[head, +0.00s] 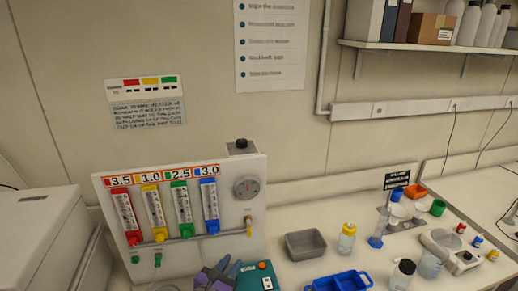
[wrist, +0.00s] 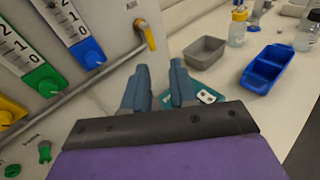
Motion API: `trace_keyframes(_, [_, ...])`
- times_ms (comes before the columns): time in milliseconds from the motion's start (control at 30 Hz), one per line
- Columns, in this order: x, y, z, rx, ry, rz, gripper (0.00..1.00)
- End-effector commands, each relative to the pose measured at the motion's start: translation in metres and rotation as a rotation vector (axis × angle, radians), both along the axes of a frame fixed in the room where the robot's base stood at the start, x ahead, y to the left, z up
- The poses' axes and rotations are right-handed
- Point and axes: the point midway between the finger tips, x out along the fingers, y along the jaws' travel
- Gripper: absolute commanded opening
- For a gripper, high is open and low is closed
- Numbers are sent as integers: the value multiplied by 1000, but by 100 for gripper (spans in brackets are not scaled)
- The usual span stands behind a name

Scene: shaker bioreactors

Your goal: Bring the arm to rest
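My gripper (wrist: 160,85) shows in the wrist view with its two blue-grey fingers apart and nothing between them. In the head view my gripper (head: 232,268) is low in the middle, in front of the white flow panel (head: 258,200). It is just left of a teal box (head: 258,277) with a red-orange button. The panel carries red, yellow, green and blue flow meters, labelled 3.5, 1.0, 2.5 and 3.0. A yellow-handled valve (wrist: 146,35) on the panel is close beyond the fingers in the wrist view.
A grey bin (head: 305,245) and a blue divided tray (head: 340,281) are on the bench to the right. Bottles, cups and a white scale (head: 446,248) stand farther right. A white machine (head: 38,235) is at the left. A shelf (head: 430,46) hangs above right.

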Motion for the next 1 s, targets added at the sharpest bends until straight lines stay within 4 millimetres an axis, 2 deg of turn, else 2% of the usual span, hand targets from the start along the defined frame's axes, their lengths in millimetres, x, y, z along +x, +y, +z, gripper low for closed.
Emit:
trace_keyframes(133, [8,-75,31,157,-68,-227,26])
trace_keyframes(233, [-1,-143,51,299,-128,-438,26])
trace_keyframes(300, [-15,-185,60,397,-170,-582,26])
trace_keyframes(400, [-42,-237,65,537,-223,-782,26])
trace_keyframes(500, [-76,-279,65,668,-272,-982,26])
trace_keyframes(600, [-114,-308,59,798,-313,-1172,26])
trace_keyframes(733, [-166,-329,47,964,-354,-1415,26])
trace_keyframes(867, [-214,-332,33,1134,-374,-1639,26])
trace_keyframes(1000, [-260,-316,21,1311,-370,-1863,26])
